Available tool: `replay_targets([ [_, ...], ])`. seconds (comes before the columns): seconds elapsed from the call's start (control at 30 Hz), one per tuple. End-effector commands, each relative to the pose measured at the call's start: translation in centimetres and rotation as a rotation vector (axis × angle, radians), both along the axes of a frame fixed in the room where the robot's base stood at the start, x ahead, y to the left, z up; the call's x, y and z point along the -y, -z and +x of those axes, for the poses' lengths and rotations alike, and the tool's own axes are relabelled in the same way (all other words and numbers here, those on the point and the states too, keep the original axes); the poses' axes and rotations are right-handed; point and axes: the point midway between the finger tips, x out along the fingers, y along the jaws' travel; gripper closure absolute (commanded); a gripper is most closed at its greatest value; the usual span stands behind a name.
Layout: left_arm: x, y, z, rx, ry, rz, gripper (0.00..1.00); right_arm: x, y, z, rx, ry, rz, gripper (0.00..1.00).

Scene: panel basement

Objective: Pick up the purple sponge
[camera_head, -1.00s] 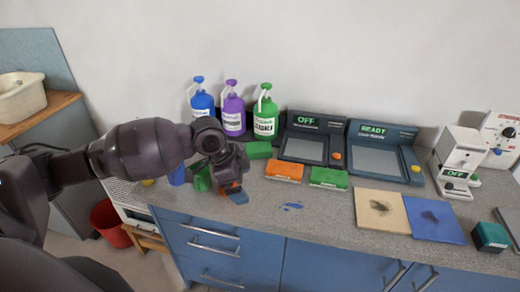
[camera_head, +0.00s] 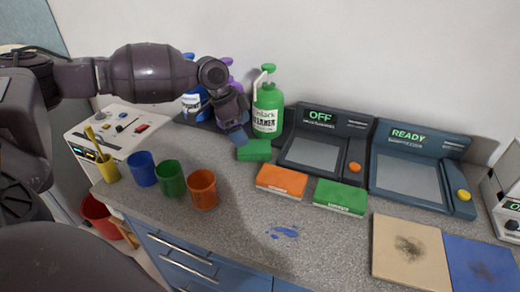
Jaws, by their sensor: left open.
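No purple sponge shows in this view; my left arm and gripper cover part of the counter at the back. My left gripper (camera_head: 238,132) is open, pointing down in front of the spray bottles, just above and left of a green block (camera_head: 254,151). An orange sponge-like block (camera_head: 282,180) and another green one (camera_head: 340,196) lie further right on the counter. The only purple thing I see is a spray bottle (camera_head: 228,85), mostly hidden behind my gripper. My right gripper is not in view.
Blue (camera_head: 142,169), green (camera_head: 171,179) and orange (camera_head: 202,189) cups stand front left, beside a yellow cup (camera_head: 107,168). A green spray bottle (camera_head: 267,108) stands right of my gripper. Two consoles (camera_head: 325,145) stand at the back right. A blue smear (camera_head: 285,232) marks bare counter.

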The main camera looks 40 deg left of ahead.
Motion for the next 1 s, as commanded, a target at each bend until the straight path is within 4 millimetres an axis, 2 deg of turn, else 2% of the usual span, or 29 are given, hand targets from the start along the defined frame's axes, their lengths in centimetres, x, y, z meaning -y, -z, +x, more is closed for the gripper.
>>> replay_targets([
  [0.27,0.5,2.1,0.5,-0.001,0.0,-0.001,0.01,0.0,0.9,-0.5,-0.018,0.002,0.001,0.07],
  [0.6,1.3,6.2,1.3,-0.002,0.001,-0.002,0.01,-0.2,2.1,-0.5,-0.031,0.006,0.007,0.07],
  [0.87,1.4,6.3,1.4,0.002,0.0,-0.001,0.01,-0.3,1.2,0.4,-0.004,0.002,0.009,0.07],
  [1.0,1.4,6.4,1.4,0.001,0.0,0.0,0.19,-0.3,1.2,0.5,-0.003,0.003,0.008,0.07],
])
